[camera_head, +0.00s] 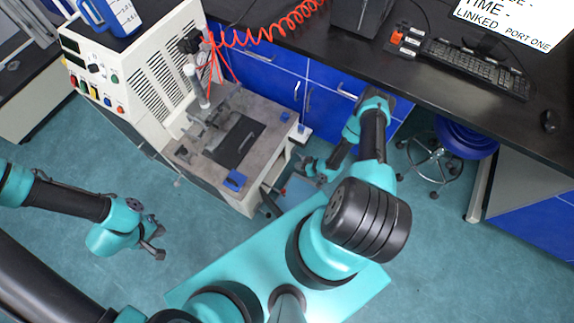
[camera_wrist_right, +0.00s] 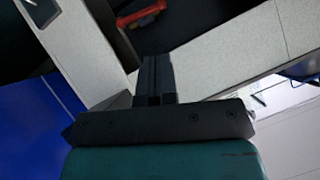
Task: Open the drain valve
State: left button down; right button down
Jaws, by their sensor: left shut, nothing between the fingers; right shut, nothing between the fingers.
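A red handle (camera_wrist_right: 140,17) shows at the top of the right wrist view, lying at a slant beside a pale frame; it may be the drain valve's lever, but its body is hidden. My right gripper (camera_wrist_right: 158,62) is shut and empty, its fingertips pointing toward the pale frame below the red handle, apart from the handle in the picture. In the head view my right gripper (camera_head: 306,166) is small and partly hidden, low by the right side of the rheometer (camera_head: 163,78). My left gripper (camera_head: 160,243) is shut and empty over open floor at the left.
The rheometer's table (camera_head: 270,107) stands close to my right gripper. Blue cabinets (camera_head: 338,86) under a black bench (camera_head: 300,45) close off the back. A wheeled stool (camera_head: 466,139) stands to the right. Teal floor (camera_head: 70,148) is clear at the left.

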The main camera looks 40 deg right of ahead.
jog(key=shift+w+a, duration=0.15)
jog(key=x, duration=1.4)
